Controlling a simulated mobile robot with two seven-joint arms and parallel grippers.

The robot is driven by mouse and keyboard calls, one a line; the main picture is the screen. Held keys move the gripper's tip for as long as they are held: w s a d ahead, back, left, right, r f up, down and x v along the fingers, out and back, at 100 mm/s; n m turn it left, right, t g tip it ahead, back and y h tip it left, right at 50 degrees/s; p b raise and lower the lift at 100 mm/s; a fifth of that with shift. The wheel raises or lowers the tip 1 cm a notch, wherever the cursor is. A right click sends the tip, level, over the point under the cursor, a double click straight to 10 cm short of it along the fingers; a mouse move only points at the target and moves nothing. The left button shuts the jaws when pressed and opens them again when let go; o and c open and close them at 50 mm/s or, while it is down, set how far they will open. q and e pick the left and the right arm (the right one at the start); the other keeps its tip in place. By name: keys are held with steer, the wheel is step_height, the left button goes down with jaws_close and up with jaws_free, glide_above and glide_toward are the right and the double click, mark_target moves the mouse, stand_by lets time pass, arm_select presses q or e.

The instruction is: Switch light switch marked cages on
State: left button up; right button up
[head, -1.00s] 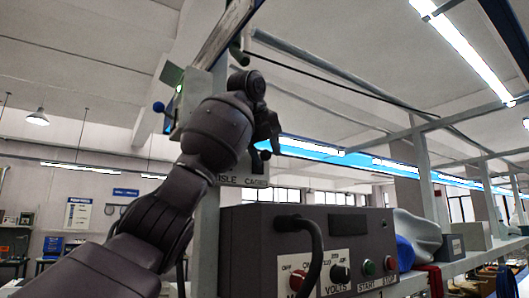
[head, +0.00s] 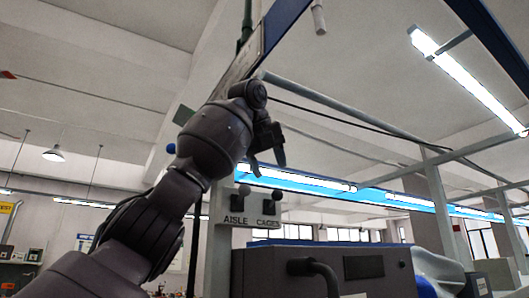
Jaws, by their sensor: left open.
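A pale switch plate (head: 252,218) on a post carries two switches, labelled AISLE on the left and CAGES on the right. The AISLE switch (head: 238,203) and the CAGES switch (head: 268,208) each have a dark body with a round-ended lever. Both knobs show above their bodies. I cannot tell which position is on. My left gripper (head: 268,166) is open and empty, with its fingers pointing down just above the plate. In the picture its tips are above the CAGES knob, apart from it; the depth gap is unclear. My right gripper is out of view.
A grey control box (head: 310,262) with a thick curved dark hose (head: 322,272) stands below and right of the plate. A blue knob (head: 171,148) shows left of my arm. Shelf posts stand at right; the space above the box is clear.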

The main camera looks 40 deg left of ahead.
arm_select(q)
steer(key=shift+v, duration=1.55)
